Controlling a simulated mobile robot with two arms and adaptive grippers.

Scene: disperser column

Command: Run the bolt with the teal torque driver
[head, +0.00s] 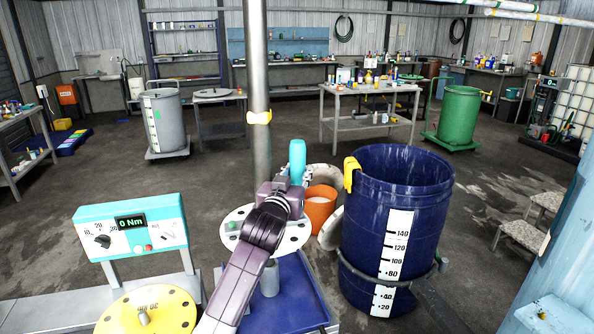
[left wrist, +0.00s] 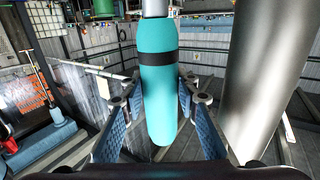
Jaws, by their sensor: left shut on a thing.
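The teal torque driver (head: 297,160) stands roughly upright in my left gripper (head: 290,186), in front of the grey column. In the left wrist view the teal driver (left wrist: 157,90), with its black band, sits between the blue-padded fingers of my left gripper (left wrist: 155,105), which is shut on it. A white disc with holes (head: 297,237) lies below the gripper, partly hidden by my arm. A yellow disc marked 30 Nm (head: 170,311) has a small upright peg at its middle; I cannot tell if that is the bolt. The teal readout box (head: 131,226) shows 0 Nm. My right gripper is out of view.
The grey column (head: 257,95) rises close to the gripper. A dark blue drum (head: 385,235) with a level scale stands to the right, and an orange bucket (head: 319,212) is behind the white disc. The open floor lies beyond, before the benches.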

